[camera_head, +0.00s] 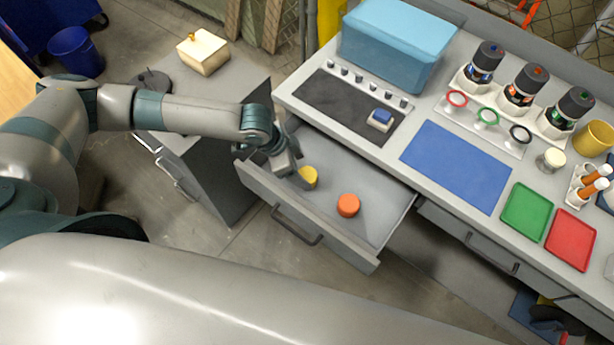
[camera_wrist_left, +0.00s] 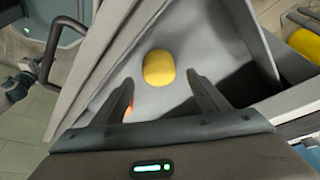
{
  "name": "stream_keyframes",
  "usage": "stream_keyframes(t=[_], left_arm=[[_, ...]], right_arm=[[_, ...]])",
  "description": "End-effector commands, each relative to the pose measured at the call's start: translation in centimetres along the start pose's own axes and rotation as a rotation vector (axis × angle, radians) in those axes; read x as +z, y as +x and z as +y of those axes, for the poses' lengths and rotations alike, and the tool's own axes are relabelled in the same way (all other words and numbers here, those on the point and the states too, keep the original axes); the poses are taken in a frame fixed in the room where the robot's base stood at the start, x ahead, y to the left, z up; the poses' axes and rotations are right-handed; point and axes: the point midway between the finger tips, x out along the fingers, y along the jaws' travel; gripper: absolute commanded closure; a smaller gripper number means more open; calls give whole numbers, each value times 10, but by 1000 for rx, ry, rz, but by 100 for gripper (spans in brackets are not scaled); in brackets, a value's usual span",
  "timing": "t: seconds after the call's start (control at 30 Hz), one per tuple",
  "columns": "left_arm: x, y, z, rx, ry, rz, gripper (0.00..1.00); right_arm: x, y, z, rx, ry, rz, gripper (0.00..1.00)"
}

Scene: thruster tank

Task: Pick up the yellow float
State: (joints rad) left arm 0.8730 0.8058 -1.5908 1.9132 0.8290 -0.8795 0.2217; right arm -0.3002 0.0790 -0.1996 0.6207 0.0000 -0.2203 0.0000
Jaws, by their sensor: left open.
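The yellow float (camera_head: 309,176) is a small round piece in the open drawer (camera_head: 375,215), near its left side. It also shows in the left wrist view (camera_wrist_left: 159,68), just beyond the fingertips and between their lines. My left gripper (camera_head: 300,180) is inside the drawer space at the float's left and partly covers it in the head view. In the left wrist view its two fingers (camera_wrist_left: 160,90) are apart with nothing between them. I cannot tell how high the fingertips are above the drawer floor. My right gripper is not in view.
An orange float (camera_head: 348,205) lies in the same drawer, right of the yellow one. The drawer's front wall and handle (camera_head: 297,225) are close to my left gripper. The worktop above carries a blue box (camera_head: 395,45), a blue mat (camera_head: 456,165) and green (camera_head: 526,212) and red (camera_head: 570,239) trays.

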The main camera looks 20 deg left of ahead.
Motion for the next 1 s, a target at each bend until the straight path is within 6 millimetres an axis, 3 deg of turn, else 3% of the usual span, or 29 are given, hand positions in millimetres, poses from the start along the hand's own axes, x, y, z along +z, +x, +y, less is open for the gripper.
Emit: stream_keyframes(t=[0.23,0.6,1.0], left_arm=[[-1,10,1,0,-1,-1,32],[1,49,2,0,0,-1,32],[1,52,2,0,-1,0,32]], right_arm=[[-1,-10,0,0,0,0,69],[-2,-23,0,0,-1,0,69],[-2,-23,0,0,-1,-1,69]])
